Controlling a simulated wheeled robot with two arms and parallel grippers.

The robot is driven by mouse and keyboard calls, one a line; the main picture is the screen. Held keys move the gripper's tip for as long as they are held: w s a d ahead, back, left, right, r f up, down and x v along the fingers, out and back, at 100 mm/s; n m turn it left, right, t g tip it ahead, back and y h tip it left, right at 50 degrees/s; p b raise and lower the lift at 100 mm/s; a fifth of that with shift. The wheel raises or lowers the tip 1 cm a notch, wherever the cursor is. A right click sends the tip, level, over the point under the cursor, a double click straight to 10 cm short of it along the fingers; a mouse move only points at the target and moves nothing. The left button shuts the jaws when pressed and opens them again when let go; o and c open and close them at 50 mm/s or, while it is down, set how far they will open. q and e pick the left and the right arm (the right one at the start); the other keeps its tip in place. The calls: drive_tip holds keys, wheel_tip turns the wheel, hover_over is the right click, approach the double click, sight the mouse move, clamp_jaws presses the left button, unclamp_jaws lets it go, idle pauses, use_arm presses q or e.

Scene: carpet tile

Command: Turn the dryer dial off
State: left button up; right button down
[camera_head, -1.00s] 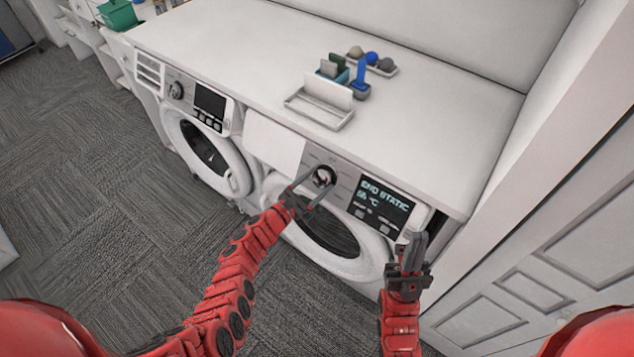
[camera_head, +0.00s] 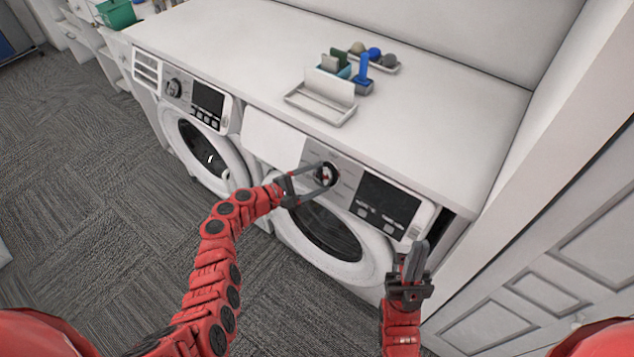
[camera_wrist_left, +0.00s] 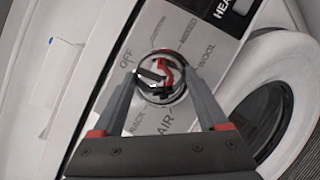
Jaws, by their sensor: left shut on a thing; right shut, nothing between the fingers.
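The dryer (camera_head: 345,268) is the right-hand machine under the counter. Its round dial (camera_wrist_left: 160,80) sits on the silver panel, with labels OFF (camera_wrist_left: 127,58), WOOL, RACK and AIR around it. A red mark shows on the dial; which label it points to is hard to tell. My left gripper (camera_head: 324,177) has its two fingers on either side of the dial, shut on it, and partly hides it. The dryer's display (camera_head: 388,198) is dark. My right gripper (camera_head: 416,262) is shut and empty, in front of the dryer's right side.
A second front-loading machine (camera_head: 203,150) stands to the left. The white counter (camera_head: 225,45) above holds a tray (camera_head: 318,108), small boxes, a blue brush (camera_head: 362,68) and several balls. A panelled white door (camera_head: 560,255) is close on the right. Carpet (camera_head: 80,190) is clear at left.

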use_arm(q)
drive_tip(key=shift+m+g+b, duration=0.3)
drive_tip(key=shift+m+g, duration=0.1)
drive_tip(key=shift+m, duration=0.3)
drive_tip(key=o, duration=1.3)
drive_tip(key=shift+c, duration=0.2)
drive_tip(key=shift+s+a, duration=0.2)
drive_tip(key=shift+a, duration=0.25)
drive_tip(key=b+v, duration=0.3)
drive_tip(key=v, duration=1.3)
drive_tip(key=shift+a+r+b, duration=0.15)
drive_tip(key=shift+r+b, duration=0.15)
drive_tip(key=shift+b, duration=0.05)
